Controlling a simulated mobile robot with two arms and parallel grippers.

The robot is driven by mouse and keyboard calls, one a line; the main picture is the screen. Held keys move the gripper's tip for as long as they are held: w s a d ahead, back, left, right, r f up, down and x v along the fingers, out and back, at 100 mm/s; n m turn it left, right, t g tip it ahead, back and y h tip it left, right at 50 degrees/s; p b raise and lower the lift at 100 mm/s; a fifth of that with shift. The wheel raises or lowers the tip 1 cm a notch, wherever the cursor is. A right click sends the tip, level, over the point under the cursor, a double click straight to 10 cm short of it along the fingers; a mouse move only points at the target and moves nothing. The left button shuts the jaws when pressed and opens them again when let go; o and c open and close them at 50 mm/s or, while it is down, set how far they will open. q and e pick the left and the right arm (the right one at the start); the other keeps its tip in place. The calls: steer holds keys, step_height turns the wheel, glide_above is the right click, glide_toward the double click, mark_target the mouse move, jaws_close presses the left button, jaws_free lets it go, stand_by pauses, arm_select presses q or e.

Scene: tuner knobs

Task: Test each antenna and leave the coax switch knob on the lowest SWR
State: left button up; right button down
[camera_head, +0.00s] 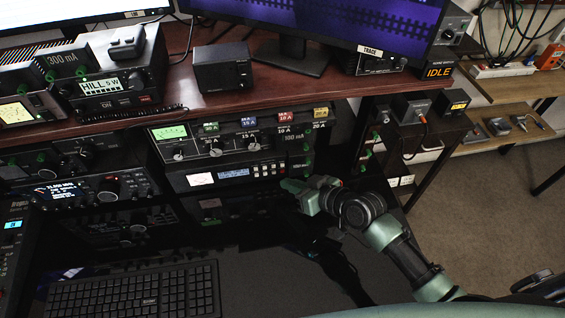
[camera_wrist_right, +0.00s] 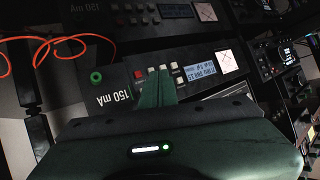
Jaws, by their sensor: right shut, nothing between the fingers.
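My right gripper (camera_head: 287,186) is green and shut, with nothing between its fingers. In the right wrist view its fingertips (camera_wrist_right: 157,72) are together in front of a black unit with a small text display (camera_wrist_right: 200,64) and a row of small buttons (camera_wrist_right: 176,68). I cannot tell whether they touch it. In the head view this unit (camera_head: 233,173) has a white meter (camera_head: 201,179). The black panel (camera_head: 220,151) above has a green-lit meter (camera_head: 170,132), several knobs and coloured tags. I cannot tell which knob is the coax switch's. My left gripper is not in view.
A keyboard (camera_head: 130,295) lies on the dark glossy desk. A radio (camera_head: 100,190) with a lit display stands left of the stacked units. A wooden shelf (camera_head: 300,85) with boxes and monitors overhangs them. Orange cable (camera_wrist_right: 60,45) hangs at the left in the wrist view.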

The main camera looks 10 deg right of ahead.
steer(key=shift+s+p, duration=0.3)
steer(key=shift+s, duration=0.9)
stand_by(4.5)
